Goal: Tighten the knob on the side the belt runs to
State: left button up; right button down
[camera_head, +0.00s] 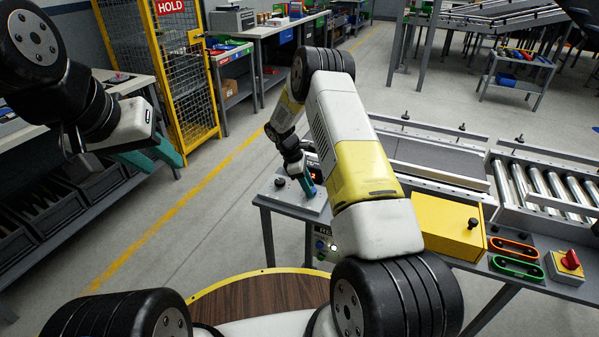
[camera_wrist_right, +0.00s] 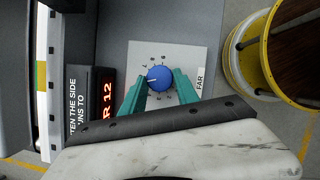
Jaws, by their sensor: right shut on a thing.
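In the right wrist view a round blue knob (camera_wrist_right: 158,77) with a white pointer sits on a pale dial plate (camera_wrist_right: 185,58) labelled FAR. The teal fingers of my right gripper (camera_wrist_right: 160,90) are closed on its two sides. In the head view my right gripper (camera_head: 306,186) reaches down at the conveyor's left end, and the knob is mostly hidden there. The dark belt (camera_head: 432,158) lies beyond my right arm, partly covered. A black sign (camera_wrist_right: 82,100) with a red lit display (camera_wrist_right: 107,100) stands beside the dial; its text is partly cut off. My left gripper (camera_head: 152,158) is empty, fingers apart.
A yellow box (camera_head: 447,226), orange handle (camera_head: 513,247), green handle (camera_head: 515,268) and red switch (camera_head: 570,260) are along the near side. Rollers (camera_head: 545,185) continue right. A black knob (camera_head: 279,182) stands at the left end. A yellow cage (camera_head: 182,75) is behind.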

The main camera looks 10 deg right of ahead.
jog(key=shift+w+m+g+y, duration=0.15)
jog(key=shift+m+g, duration=0.15)
jog(key=shift+m, duration=0.5)
jog(key=shift+m+g+y, duration=0.15)
jog(key=shift+m+g, duration=0.15)
jog(key=shift+m, duration=0.5)
jog(key=c, duration=0.9)
grip_release()
jog(key=shift+v, duration=3.9)
